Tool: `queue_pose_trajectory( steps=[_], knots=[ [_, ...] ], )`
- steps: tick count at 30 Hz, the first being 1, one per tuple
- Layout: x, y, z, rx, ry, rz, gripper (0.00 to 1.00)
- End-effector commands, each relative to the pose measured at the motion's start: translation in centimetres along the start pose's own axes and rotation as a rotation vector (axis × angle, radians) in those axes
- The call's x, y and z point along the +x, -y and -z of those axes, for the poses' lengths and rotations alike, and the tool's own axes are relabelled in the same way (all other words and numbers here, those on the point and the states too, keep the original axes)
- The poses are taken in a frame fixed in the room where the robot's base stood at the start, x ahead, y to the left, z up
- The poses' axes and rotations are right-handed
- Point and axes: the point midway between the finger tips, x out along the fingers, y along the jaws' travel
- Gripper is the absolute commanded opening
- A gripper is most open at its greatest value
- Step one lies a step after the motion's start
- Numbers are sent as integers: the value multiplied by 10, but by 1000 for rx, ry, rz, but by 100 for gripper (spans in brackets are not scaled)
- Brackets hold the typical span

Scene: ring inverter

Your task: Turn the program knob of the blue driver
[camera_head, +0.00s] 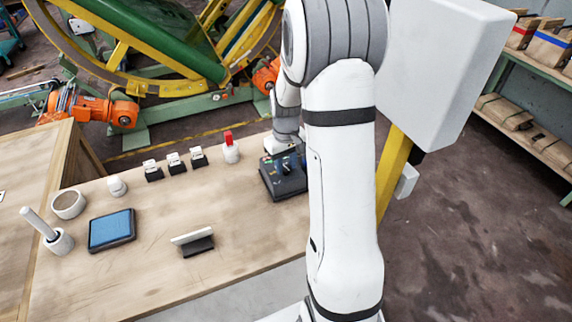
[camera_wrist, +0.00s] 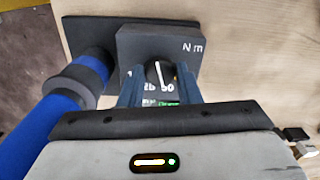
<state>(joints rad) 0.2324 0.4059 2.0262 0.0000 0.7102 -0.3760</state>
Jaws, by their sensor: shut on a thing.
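The program knob (camera_wrist: 160,75) is round and black with a white pointer line. It sits on a dark grey box (camera_wrist: 130,42) with white lettering, including "N m" and numbers partly hidden by my gripper. My gripper (camera_wrist: 160,86) has one blue-grey finger on each side of the knob and is shut on it. The pointer line stands nearly upright in the wrist view, slightly tilted. The blue driver (camera_wrist: 88,72) with a dark collar stands left of the knob. In the head view, the dark unit (camera_head: 283,184) is partly hidden behind my arm.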

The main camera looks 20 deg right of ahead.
Motion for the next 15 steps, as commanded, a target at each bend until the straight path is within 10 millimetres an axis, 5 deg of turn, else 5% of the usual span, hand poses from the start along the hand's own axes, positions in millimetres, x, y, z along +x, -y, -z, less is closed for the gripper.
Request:
queue_pose_trajectory(
  steps=[15],
  knots=[
    [-1, 0, 1, -70, -4, -2, 8]
  ],
)
